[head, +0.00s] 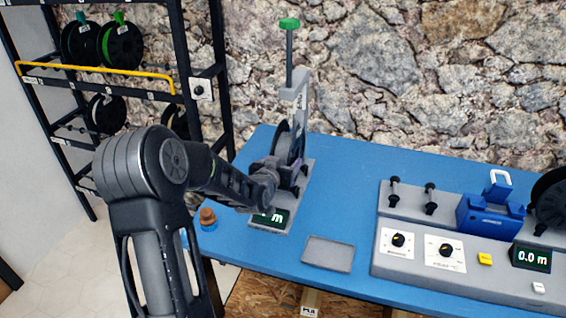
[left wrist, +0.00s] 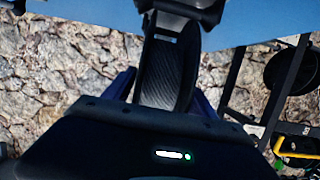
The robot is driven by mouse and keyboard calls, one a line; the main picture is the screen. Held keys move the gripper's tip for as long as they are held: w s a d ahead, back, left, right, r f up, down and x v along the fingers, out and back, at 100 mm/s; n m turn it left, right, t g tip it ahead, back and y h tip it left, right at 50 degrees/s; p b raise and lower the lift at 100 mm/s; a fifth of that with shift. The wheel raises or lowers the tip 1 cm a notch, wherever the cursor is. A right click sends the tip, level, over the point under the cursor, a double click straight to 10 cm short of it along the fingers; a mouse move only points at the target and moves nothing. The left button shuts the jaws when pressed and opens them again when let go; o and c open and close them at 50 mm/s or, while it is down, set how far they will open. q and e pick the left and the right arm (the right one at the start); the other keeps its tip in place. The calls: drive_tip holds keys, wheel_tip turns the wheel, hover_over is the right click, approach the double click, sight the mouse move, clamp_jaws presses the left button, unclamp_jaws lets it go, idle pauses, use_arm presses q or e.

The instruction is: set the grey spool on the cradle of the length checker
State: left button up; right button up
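The length checker (head: 301,118) stands on the blue table, with an upright post, a green-topped rod and a display on its base. A dark grey spool (head: 284,141) stands upright at its cradle, partly hidden by my arm. My left gripper (head: 272,172) is at the spool's near side. In the left wrist view, the ribbed rim of the spool (left wrist: 166,75) lies between the two fingers (left wrist: 163,92). I cannot tell whether they press on it or stand just clear. The spool's contact with the cradle is hidden. My right gripper is out of view.
A shallow grey tray (head: 329,254) lies on the table (head: 360,185). A grey console (head: 440,262) with knobs, pegs, a blue device (head: 489,214) and a black spool (head: 549,200) stands at the right. A black rack (head: 190,60) with spools is at the left.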

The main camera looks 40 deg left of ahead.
use_arm(q)
drive_tip(key=shift+o, duration=0.9)
drive_tip(key=shift+f, duration=0.1)
drive_tip(key=shift+f, duration=0.1)
drive_tip(key=shift+s, duration=0.15)
drive_tip(key=b+v, duration=0.1)
drive_tip(key=v, duration=0.6)
drive_tip(key=shift+s+r, duration=0.25)
drive_tip(key=shift+d, duration=0.1)
